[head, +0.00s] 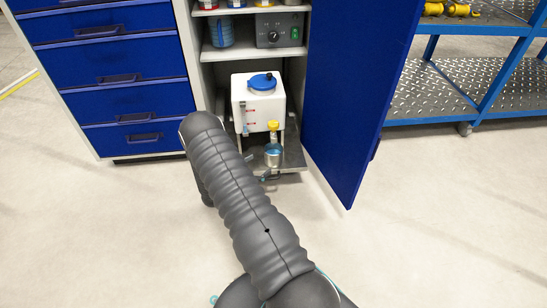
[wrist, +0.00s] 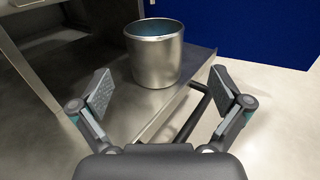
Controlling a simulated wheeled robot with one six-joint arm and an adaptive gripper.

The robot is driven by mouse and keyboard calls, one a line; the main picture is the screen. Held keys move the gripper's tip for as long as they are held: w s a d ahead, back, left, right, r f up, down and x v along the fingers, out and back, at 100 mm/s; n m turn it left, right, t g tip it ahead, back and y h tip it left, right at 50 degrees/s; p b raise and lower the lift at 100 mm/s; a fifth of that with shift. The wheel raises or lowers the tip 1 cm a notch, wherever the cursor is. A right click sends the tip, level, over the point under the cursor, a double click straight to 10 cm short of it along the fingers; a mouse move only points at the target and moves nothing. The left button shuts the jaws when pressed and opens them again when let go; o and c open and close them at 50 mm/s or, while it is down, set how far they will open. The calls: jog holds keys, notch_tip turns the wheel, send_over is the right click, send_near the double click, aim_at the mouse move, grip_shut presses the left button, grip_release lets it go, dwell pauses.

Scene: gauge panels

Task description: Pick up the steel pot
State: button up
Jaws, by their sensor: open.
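The steel pot (wrist: 155,60) stands upright on a metal shelf in the wrist view, with a bluish inside. In the head view the small steel pot (head: 273,157) sits under the yellow tap of a white tank. My gripper (wrist: 163,92) is open in the wrist view. Its two fingers are spread to the left and right, and the pot is ahead of them, between their directions. The fingers look apart from the pot. In the head view my arm covers part of the cabinet, and my gripper is mostly hidden near the shelf edge.
The white tank (head: 258,104) with a blue lid stands behind the pot. The shelf (wrist: 188,92) has a dark handle bar (wrist: 192,116) at its front. The open blue door (head: 362,90) is to the right. Blue drawers (head: 115,70) stand left. The floor in front is clear.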

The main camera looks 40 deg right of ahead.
aim_at(280, 147)
jog(key=d, duration=0.2)
jog(key=shift+w+d, duration=0.15)
jog(key=shift+d, duration=0.25)
jog(key=shift+w+d+r, duration=0.1)
jog(key=shift+w+d, duration=0.1)
jog(key=shift+d, duration=0.7)
jog(key=shift+w+d+r, duration=0.15)
jog(key=shift+d, duration=0.7)
jog(key=shift+w+d+r, duration=0.1)
jog(key=shift+w+d, duration=0.1)
jog(key=shift+d, duration=0.7)
jog(key=c, duration=1.4)
